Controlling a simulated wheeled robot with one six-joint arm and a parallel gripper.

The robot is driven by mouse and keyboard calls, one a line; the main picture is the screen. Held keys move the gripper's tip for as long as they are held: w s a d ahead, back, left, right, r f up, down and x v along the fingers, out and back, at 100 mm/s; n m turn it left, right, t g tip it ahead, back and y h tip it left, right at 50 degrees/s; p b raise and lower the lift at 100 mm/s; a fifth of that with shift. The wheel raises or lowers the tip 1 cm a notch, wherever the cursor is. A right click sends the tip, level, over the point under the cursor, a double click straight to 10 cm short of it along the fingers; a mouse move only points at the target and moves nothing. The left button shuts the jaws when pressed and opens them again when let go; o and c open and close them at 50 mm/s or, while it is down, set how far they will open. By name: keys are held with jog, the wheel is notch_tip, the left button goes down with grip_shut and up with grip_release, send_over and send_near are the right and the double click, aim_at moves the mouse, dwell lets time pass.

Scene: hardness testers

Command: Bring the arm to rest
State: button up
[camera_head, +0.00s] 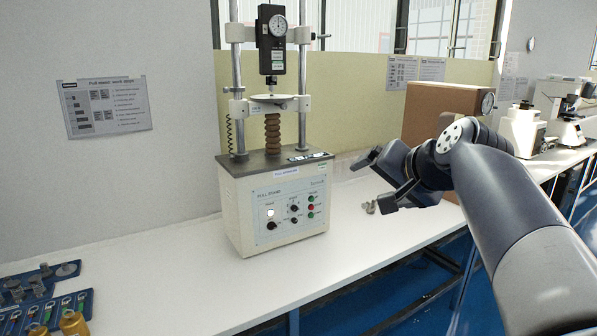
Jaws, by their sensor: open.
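My arm (510,225) reaches in from the lower right. My gripper (372,183) is at its left end, above the white bench (190,275) and to the right of the pull stand (285,210). The two fingers are apart and point left, with nothing seen between them. The pull stand has a cream base with knobs and coloured buttons, two steel columns and a black gauge with a dial. A small metal piece (369,207) shows just below the gripper; whether the gripper touches it I cannot tell.
A brown box (440,105) stands behind my arm. White instruments (524,128) and a microscope (570,125) stand further back right. Blue trays (45,300) with metal parts and brass pieces (74,323) lie at the lower left. The bench front left of centre is bare.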

jog(key=s+a+f+g+b, duration=0.1)
jog(key=s+f, duration=0.2)
jog(key=f, duration=0.6)
jog(key=shift+s+f+n+g, duration=0.15)
jog(key=shift+f+n+g, duration=0.05)
jog(key=shift+n+g, duration=0.1)
jog(key=shift+b, duration=0.3)
